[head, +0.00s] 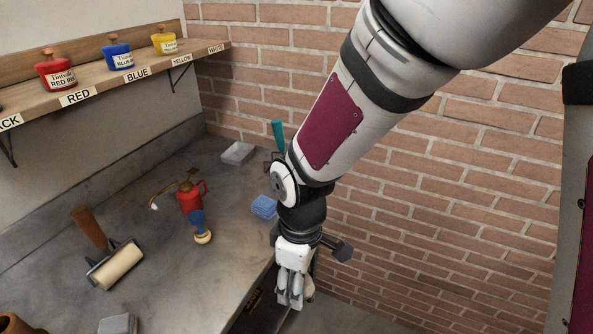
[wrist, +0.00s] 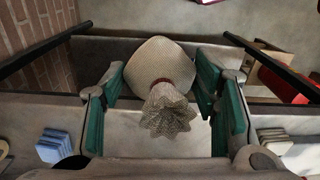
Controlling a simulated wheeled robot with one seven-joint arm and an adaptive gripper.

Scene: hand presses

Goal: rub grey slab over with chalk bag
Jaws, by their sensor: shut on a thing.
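My gripper (head: 291,298) hangs beside the front edge of the grey bench. In the wrist view its green-padded fingers (wrist: 165,100) are shut on the chalk bag (wrist: 160,65), a pale woven pouch with a dark red tie and a frilled neck. The bag is hard to make out in the head view. A grey layered block (head: 118,325) is at the bottom of the head view; a similar one shows at the right in the wrist view (wrist: 275,143). A pale grey flat piece (head: 238,153) lies at the back. I cannot tell which is the slab.
A blue layered block (head: 264,206) lies near my arm. Ink pots sit on the labelled shelf (head: 110,76). A brick wall (head: 450,180) is behind my arm.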

